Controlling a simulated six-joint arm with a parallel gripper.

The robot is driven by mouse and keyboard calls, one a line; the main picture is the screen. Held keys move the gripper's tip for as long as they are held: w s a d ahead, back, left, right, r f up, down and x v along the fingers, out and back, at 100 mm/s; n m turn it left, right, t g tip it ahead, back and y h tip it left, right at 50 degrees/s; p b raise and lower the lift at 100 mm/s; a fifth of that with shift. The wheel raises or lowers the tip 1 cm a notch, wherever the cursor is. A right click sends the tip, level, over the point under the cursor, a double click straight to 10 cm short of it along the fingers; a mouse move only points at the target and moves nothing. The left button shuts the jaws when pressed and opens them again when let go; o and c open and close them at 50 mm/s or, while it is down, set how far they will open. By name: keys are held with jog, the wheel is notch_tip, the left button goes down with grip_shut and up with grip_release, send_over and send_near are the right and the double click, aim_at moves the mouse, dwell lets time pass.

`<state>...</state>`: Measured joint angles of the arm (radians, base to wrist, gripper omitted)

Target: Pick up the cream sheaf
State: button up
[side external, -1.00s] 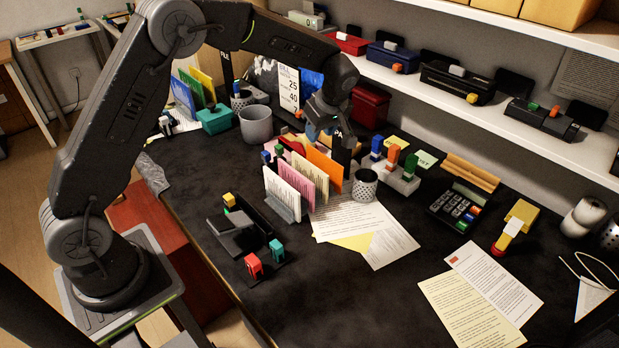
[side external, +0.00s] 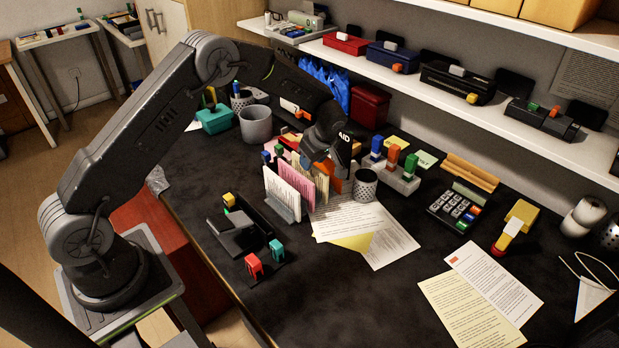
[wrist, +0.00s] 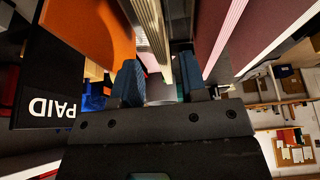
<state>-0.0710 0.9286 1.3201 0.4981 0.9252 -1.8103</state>
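The cream sheaf (side external: 322,188) stands upright in a row of sheaves, between the pink sheaf (side external: 298,180) and the orange one. My gripper (side external: 322,168) is down at the top of the row and covers part of the cream and orange sheaves. In the wrist view my gripper (wrist: 160,84) is open, with a blue-padded finger on each side. The cream sheaf (wrist: 152,32) shows in line with the gap, nearer the left finger. The orange sheaf (wrist: 103,35) is to its left and the pink sheaf (wrist: 212,28) to its right. Contact with the fingers cannot be told.
The white sheaf (side external: 281,192) stands at the row's front. A mesh cup (side external: 365,187) and a stamp holder (side external: 397,178) are close on the right. A black block marked PAID (wrist: 42,75) is beside the orange sheaf. Loose papers (side external: 368,228) lie in front.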

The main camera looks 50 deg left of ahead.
aim_at(309, 178)
jog(key=shift+x, duration=2.15)
jog(key=shift+s+f, duration=0.1)
jog(key=shift+f, duration=0.1)
jog(key=shift+c, duration=0.3)
grip_shut()
